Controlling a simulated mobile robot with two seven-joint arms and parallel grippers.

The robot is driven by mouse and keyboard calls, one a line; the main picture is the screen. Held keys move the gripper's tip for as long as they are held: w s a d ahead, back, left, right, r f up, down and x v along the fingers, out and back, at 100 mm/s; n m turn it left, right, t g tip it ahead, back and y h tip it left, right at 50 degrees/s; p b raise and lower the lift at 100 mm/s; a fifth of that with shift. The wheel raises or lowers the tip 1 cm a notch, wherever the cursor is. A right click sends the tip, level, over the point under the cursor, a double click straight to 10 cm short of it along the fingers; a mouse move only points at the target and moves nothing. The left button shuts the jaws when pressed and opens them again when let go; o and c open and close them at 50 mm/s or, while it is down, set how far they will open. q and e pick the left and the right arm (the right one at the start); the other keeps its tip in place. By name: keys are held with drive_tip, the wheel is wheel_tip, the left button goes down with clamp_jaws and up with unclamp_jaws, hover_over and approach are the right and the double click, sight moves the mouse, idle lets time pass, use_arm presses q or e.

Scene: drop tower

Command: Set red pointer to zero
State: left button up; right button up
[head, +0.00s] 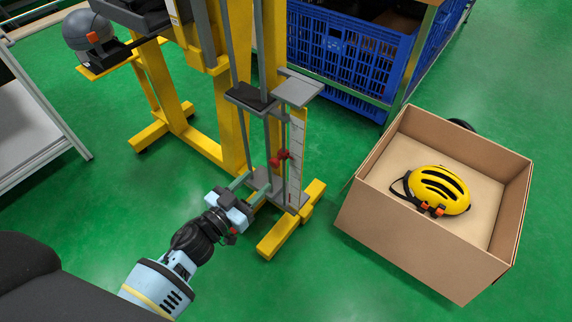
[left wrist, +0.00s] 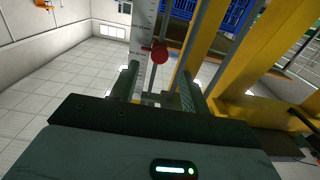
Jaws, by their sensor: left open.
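The red pointer (head: 279,158) sits on the upright white scale (head: 297,145) at the front of the yellow drop tower (head: 228,85). It is partway up the scale, above the grey base plate. My left gripper (head: 255,187) is open and empty, to the left of the pointer and a little lower in the head view. In the left wrist view the round red pointer (left wrist: 159,53) shows just beyond and between the two fingers, apart from them. The scale's marks are too small to read. My right gripper is not seen.
A cardboard box (head: 435,235) holding a yellow helmet (head: 440,190) stands to the right. A blue crate (head: 340,55) is behind. A grey helmet (head: 88,30) rests on a yellow shelf at the upper left. Green floor is clear between tower and box.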

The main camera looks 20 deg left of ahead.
sight(272, 165)
use_arm(q)
drive_tip(key=shift+w+d+r, duration=0.1)
drive_tip(key=shift+w, duration=0.3)
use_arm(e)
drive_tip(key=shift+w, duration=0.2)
use_arm(q)
drive_tip(key=shift+w+d, duration=0.15)
drive_tip(key=shift+w, duration=0.35)
drive_tip(key=b+x, duration=0.1)
drive_tip(key=x, duration=0.4)
drive_tip(key=shift+w+d+b, duration=0.25)
drive_tip(key=shift+w+b, duration=0.1)
drive_tip(key=shift+w, duration=0.25)
drive_tip(key=shift+w+d, duration=0.1)
drive_tip(key=shift+w, duration=0.1)
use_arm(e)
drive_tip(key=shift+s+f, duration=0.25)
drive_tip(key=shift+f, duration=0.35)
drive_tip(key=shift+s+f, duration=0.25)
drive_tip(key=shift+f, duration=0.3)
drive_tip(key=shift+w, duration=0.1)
